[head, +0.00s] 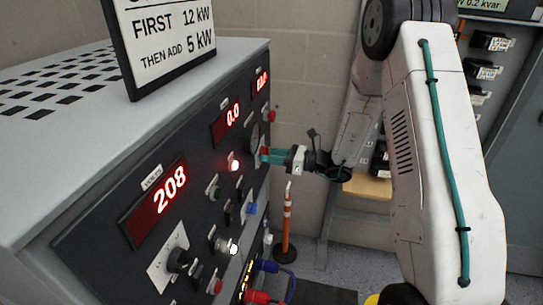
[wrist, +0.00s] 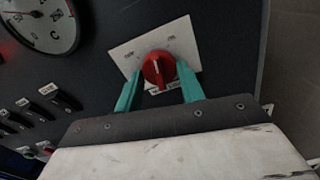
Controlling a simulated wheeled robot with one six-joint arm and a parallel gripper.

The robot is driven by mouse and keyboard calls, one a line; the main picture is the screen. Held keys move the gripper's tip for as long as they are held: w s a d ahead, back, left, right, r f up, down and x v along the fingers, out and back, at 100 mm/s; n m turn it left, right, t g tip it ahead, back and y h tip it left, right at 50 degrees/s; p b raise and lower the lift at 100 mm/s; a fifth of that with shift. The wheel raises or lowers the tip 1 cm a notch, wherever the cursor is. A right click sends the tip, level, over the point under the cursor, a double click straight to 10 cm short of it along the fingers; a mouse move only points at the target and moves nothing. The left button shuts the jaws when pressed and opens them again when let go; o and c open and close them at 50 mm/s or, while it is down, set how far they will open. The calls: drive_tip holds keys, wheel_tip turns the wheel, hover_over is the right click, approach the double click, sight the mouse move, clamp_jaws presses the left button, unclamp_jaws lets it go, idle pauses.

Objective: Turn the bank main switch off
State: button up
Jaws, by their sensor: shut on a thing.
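The bank main switch is a red rotary knob (wrist: 158,68) on a white plate (wrist: 178,38) with small labels, seen in the wrist view. The white line on the knob points nearly straight up, close to the middle of the plate. My gripper (wrist: 160,84) has its two teal fingers on either side of the knob, shut on it. In the head view my gripper (head: 266,155) reaches the far right end of the dark panel; the knob is mostly hidden there.
The load bank panel (head: 140,250) carries red displays, one reading 208 (head: 170,189), and several switches. A round gauge (wrist: 42,22) sits left of the knob, above black rocker switches (wrist: 62,98). An orange post (head: 287,225) stands on the floor beyond the cabinet.

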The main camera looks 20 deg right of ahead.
drive_tip(key=n, duration=1)
drive_tip(key=shift+w+d+n, duration=0.1)
drive_tip(key=shift+n, duration=0.2)
idle(0.4)
drive_tip(key=o, duration=0.9)
drive_tip(key=shift+o, duration=0.2)
drive_tip(key=v, duration=0.7)
drive_tip(key=shift+s+d, duration=0.2)
drive_tip(key=shift+d, duration=0.15)
